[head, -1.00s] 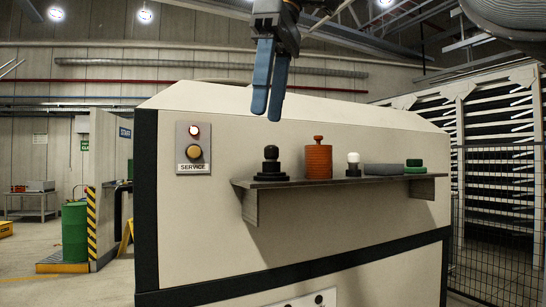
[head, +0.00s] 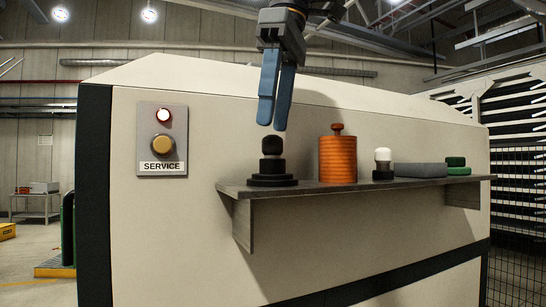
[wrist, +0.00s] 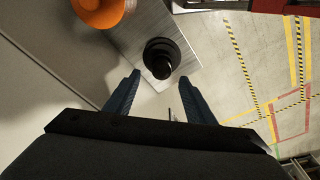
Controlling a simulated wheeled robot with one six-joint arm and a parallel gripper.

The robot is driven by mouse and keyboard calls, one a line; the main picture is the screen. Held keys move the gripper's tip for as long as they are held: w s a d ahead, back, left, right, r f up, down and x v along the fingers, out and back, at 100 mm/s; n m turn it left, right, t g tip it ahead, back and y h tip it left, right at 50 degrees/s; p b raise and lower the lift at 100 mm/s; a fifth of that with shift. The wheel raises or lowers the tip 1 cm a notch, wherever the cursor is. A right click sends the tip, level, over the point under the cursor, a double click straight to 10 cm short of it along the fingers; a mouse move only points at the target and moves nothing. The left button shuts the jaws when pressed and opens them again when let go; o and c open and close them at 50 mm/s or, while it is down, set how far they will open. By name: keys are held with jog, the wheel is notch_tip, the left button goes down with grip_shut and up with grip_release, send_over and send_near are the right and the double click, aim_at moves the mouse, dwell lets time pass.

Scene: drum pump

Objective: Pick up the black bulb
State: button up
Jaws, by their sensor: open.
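The black bulb (head: 272,146) stands upright on a stepped round black base (head: 272,180) near the left end of a grey wall shelf (head: 335,188). In the wrist view the bulb (wrist: 161,66) shows from above, ahead of and between the fingertips. My gripper (head: 272,128) points down with its two blue fingers close above the bulb in the head view. In the wrist view my gripper (wrist: 158,78) has its fingers apart with nothing between them. It does not appear to touch the bulb.
Right of the bulb on the shelf stand an orange ribbed canister (head: 338,158), a white-topped bulb (head: 382,160), a grey block (head: 420,170) and a green round piece (head: 457,166). A SERVICE panel (head: 162,140) with a lit lamp is on the machine wall at left.

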aim_at(272, 137)
notch_tip(272, 137, down, 3)
jog(key=shift+s+a+f+p, duration=0.1)
jog(key=shift+s+f+p, duration=0.1)
jog(key=shift+p, duration=0.4)
jog(key=shift+w+a+f, duration=0.1)
jog(key=shift+f, duration=0.6)
jog(key=c, duration=1.2)
jog(key=shift+o, duration=0.2)
